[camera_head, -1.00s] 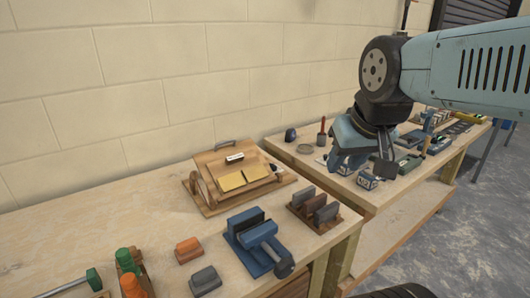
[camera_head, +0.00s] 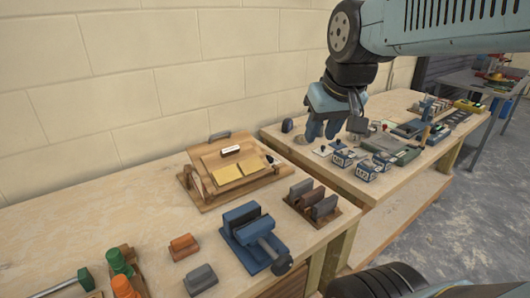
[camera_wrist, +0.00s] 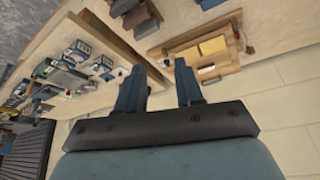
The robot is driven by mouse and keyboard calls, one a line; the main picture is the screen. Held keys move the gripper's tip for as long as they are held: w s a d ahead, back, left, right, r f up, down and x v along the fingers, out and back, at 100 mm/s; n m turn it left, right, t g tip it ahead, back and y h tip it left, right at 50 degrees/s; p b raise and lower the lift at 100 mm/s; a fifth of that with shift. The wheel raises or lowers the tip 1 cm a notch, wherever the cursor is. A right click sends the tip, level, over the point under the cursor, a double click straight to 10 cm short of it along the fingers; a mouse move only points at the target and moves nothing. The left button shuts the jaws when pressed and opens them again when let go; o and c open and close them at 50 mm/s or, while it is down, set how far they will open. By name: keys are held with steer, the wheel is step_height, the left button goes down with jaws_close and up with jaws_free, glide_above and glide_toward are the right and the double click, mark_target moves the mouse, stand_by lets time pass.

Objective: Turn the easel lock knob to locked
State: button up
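The easel also shows in the wrist view (camera_wrist: 188,51), beyond the fingertips. My gripper (camera_head: 335,132) hangs above the far bench, to the right of the easel and apart from it. In the wrist view its two fingers (camera_wrist: 160,80) are spread with nothing between them.
A blue vise (camera_head: 250,235) and a rack of grey and brown blocks (camera_head: 312,201) stand in front of the easel. Orange (camera_head: 184,246) and grey (camera_head: 200,279) blocks lie nearer. Small labelled boxes (camera_head: 366,170) crowd the far bench. Bare bench top (camera_head: 110,205) lies left of the easel.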

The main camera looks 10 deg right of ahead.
steer(key=w+r+n+g, duration=0.1)
steer(key=w, duration=0.9)
steer(key=n+g, duration=0.3)
steer(key=g, duration=0.1)
glide_above(270, 159)
steer(key=w, duration=0.1)
step_height(270, 159, down, 16)
step_height(270, 159, down, 14)
steer(key=shift+w+r, duration=0.1)
steer(key=shift+c, duration=0.2)
